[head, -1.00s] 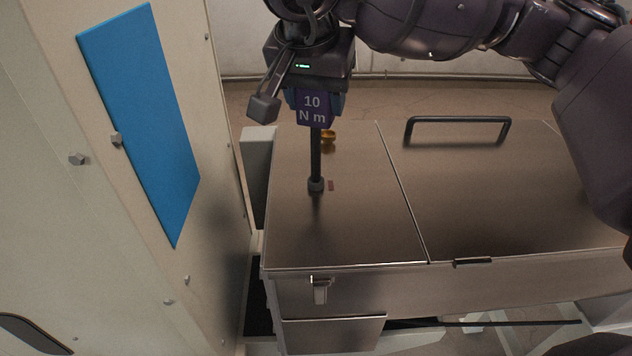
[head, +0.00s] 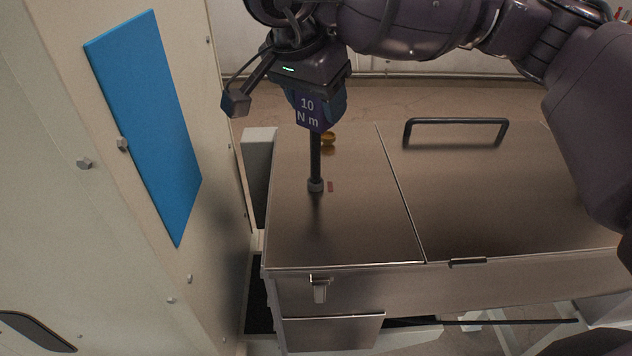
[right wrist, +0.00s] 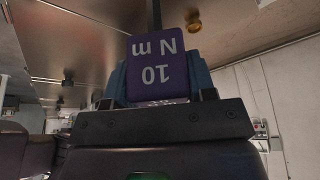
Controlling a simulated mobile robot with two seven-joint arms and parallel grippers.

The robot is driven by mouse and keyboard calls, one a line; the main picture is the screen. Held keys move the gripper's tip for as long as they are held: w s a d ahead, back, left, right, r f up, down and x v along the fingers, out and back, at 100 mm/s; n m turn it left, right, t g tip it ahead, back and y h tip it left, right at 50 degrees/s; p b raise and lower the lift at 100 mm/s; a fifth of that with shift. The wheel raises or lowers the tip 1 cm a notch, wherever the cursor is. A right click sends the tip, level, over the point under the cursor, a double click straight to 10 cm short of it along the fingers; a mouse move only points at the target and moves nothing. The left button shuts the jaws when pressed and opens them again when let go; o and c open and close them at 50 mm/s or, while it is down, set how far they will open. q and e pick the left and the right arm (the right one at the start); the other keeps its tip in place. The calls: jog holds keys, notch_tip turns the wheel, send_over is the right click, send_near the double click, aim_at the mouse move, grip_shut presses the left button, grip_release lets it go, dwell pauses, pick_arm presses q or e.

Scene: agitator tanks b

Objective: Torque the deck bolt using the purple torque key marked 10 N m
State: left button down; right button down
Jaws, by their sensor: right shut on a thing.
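The purple torque key (head: 308,112), marked 10 N m, is upright in my right gripper (head: 318,95), which is shut on its head. Its dark shaft runs down to a socket (head: 315,185) at the metal deck (head: 345,230), beside a small reddish mark (head: 330,186). The deck bolt is hidden under the socket, so I cannot tell how it is seated. In the right wrist view the key's label (right wrist: 157,68) shows upside down between the fingers. My left gripper is not in view.
A brass fitting (head: 328,138) stands on the deck just behind the shaft. A black handle (head: 455,122) is on the right lid. A cream cabinet with a blue panel (head: 145,125) stands close on the left. The deck's front part is clear.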

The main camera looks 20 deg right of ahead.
jog(key=shift+m, duration=0.5)
jog(key=shift+s+g+p, duration=0.1)
jog(key=shift+g+p, duration=0.2)
jog(key=shift+p, duration=0.05)
jog(key=shift+m+p, duration=0.4)
jog(key=shift+m, duration=0.4)
jog(key=shift+f+m+g+p, duration=0.15)
jog(key=shift+m+g+p, duration=0.2)
jog(key=shift+m+g, duration=0.25)
